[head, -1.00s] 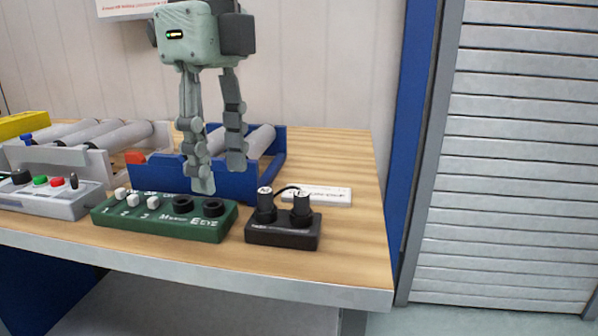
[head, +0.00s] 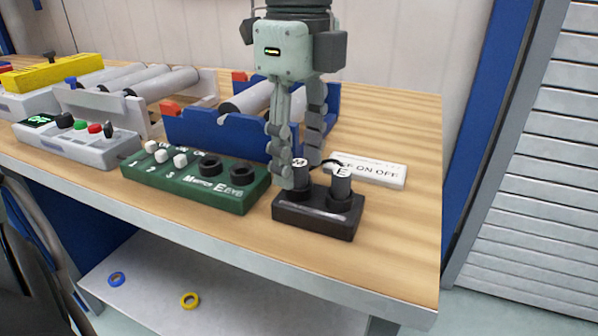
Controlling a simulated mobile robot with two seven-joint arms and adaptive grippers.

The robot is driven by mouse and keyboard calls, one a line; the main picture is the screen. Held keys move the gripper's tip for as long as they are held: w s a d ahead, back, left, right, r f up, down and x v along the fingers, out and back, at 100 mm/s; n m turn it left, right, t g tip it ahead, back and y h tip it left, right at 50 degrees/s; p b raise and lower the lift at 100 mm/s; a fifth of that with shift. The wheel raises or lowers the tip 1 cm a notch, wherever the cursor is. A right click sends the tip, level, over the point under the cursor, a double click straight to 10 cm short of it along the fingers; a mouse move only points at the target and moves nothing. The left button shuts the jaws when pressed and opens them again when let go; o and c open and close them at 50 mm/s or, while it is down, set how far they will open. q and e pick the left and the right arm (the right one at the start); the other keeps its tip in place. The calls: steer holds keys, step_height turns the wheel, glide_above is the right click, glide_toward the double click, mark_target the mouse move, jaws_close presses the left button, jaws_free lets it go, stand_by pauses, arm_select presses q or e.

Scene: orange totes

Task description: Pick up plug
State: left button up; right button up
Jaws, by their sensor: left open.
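Two black cylindrical plugs stand upright in a black block (head: 315,220) near the table's front right. The plug marked M (head: 299,176) is on the left and the plug marked E (head: 342,185) on the right; a black cable arcs behind them. My left gripper (head: 299,178) points down with its fingers apart at the M plug. One finger is at the plug's left side, the other behind it; I cannot tell whether they touch it. My right gripper is not in view.
A green box (head: 196,182) with white buttons and two dark sockets stands left of the black block. A white label plate (head: 368,170) lies behind right. A blue roller frame (head: 215,135) is behind. Bare tabletop (head: 405,230) lies to the right.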

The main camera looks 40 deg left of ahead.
arm_select(q)
steer(key=shift+f, duration=0.25)
jaws_close()
